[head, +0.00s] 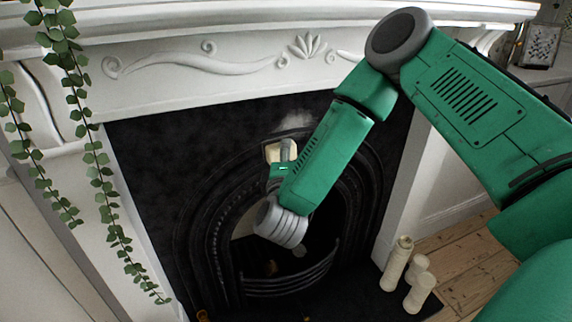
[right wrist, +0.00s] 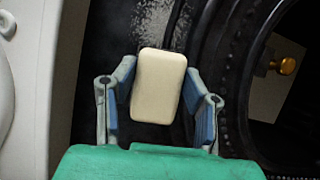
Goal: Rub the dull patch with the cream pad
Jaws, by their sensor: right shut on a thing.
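The cream pad (right wrist: 158,88) is a pale rounded block between the two fingers of my right gripper (right wrist: 160,96), which is shut on it. In the head view my right gripper (head: 286,158) is in front of the upper arch of the fireplace, with a bit of the cream pad (head: 271,152) showing. The dull patch (head: 295,120) is a whitish smudge on the black surround, just above the gripper. It shows speckled in the right wrist view (right wrist: 155,18), beyond the pad's top end. I cannot tell whether the pad touches the surround. My left gripper is out of view.
A white carved mantel (head: 190,65) runs above the black surround (head: 150,150). A ridged arch (head: 190,235) frames the firebox. Ivy (head: 100,190) hangs at the left. Cream candles (head: 418,280) stand at the lower right. A brass knob (right wrist: 288,66) shows in the wrist view.

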